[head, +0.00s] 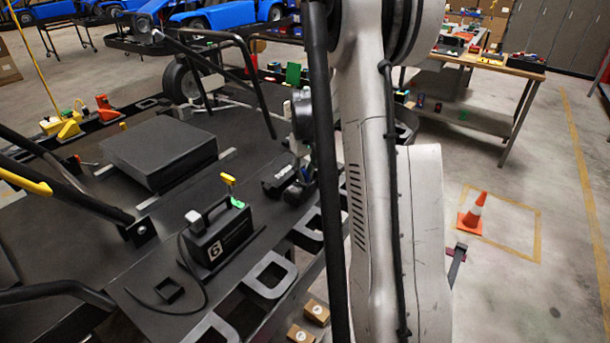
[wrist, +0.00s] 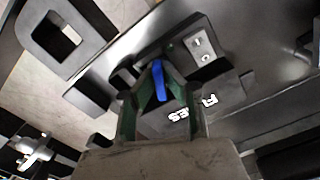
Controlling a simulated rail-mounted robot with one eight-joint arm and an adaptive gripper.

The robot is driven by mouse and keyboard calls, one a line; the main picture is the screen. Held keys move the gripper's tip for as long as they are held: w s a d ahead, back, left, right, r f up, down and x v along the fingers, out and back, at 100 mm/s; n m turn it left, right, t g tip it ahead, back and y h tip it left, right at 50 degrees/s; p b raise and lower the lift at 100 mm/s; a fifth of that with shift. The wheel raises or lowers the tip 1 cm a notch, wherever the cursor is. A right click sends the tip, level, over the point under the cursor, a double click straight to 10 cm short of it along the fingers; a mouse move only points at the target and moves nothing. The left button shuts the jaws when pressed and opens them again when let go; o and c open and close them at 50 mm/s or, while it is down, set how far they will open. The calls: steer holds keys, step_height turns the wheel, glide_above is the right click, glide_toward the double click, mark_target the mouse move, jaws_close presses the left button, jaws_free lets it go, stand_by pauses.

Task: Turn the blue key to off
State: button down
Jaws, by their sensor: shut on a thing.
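The blue key (wrist: 158,80) stands between the two green-lined fingers of my gripper (wrist: 160,92) in the wrist view. My gripper is shut on it, with its upper part showing past the fingers. The key sits at a dark panel (wrist: 228,92) marked with white lettering. The key's base and any on or off marks are hidden by the fingers, so I cannot tell its setting. In the head view the key is not visible; my arm covers much of that area.
A silver plate with holes (wrist: 202,46) lies close beside the key. An orange cone (head: 472,214) stands on the floor at right.

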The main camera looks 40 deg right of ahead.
mark_target(305, 172)
steer(key=n+b, duration=0.1)
steer(key=n, duration=0.4)
steer(key=c, duration=1.7)
jaws_free()
steer(key=shift+c, duration=0.2)
step_height(305, 172, up, 12)
